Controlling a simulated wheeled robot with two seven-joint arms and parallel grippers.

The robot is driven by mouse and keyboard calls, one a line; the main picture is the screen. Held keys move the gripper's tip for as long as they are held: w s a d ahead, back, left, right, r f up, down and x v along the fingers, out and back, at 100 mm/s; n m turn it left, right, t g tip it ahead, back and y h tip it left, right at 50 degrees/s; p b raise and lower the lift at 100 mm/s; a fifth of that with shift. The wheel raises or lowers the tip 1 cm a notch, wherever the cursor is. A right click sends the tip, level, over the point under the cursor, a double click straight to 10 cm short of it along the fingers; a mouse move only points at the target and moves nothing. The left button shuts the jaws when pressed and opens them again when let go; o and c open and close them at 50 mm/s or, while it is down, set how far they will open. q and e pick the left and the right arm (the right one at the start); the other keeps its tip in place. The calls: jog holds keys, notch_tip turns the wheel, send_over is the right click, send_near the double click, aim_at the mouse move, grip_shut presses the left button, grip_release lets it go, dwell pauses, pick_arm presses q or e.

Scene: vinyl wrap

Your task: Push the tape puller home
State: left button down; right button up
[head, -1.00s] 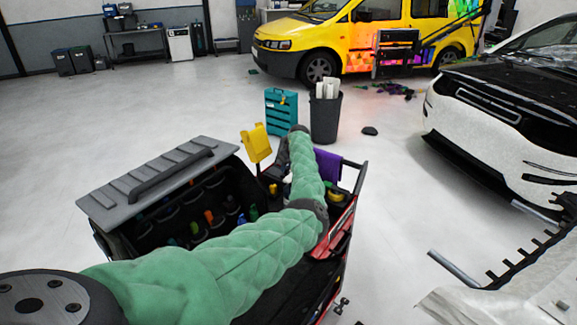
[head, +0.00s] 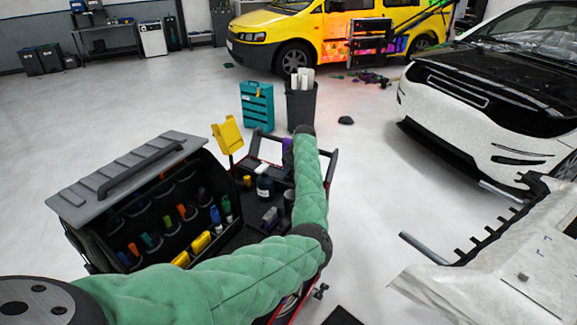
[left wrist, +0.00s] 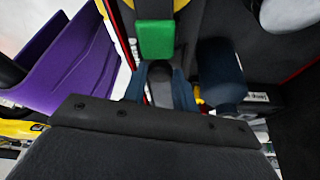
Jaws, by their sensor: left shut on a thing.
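My left gripper (left wrist: 160,74) shows in the left wrist view, its two bluish fingers shut on a small dark grey piece (left wrist: 161,88). I cannot tell for sure whether this piece is the tape puller. A green block (left wrist: 155,40) with a yellow part beside it sits just beyond the fingertips. In the head view my green-sleeved left arm reaches over the right side of the tool cart (head: 331,163), and its far end hides the gripper. My right gripper is in neither view.
A purple holder (left wrist: 65,65) is close on the left in the wrist view, and a dark blue bottle (left wrist: 221,72) on the right. The cart has a grey lid (head: 130,180) and several tools in pockets. A teal case (head: 257,106) and a bin (head: 301,105) stand behind it.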

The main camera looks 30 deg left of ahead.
pick_arm(q)
jog(key=shift+d, duration=0.2)
jog(key=c, duration=1.3)
grip_release()
jog(key=shift+o, duration=1)
jog(key=shift+d, duration=0.15)
jog(key=shift+r, duration=0.15)
jog(key=shift+b+v, duration=0.55)
jog(key=shift+v, duration=0.35)
jog(key=b+v, duration=0.1)
jog(key=v, duration=0.3)
jog(key=shift+d+r+b, duration=0.15)
jog(key=shift+r+b, duration=0.15)
jog(key=shift+r, duration=0.05)
jog(key=shift+s+d+r, duration=0.1)
jog(key=shift+d+r, duration=0.1)
jog(key=shift+r, duration=0.35)
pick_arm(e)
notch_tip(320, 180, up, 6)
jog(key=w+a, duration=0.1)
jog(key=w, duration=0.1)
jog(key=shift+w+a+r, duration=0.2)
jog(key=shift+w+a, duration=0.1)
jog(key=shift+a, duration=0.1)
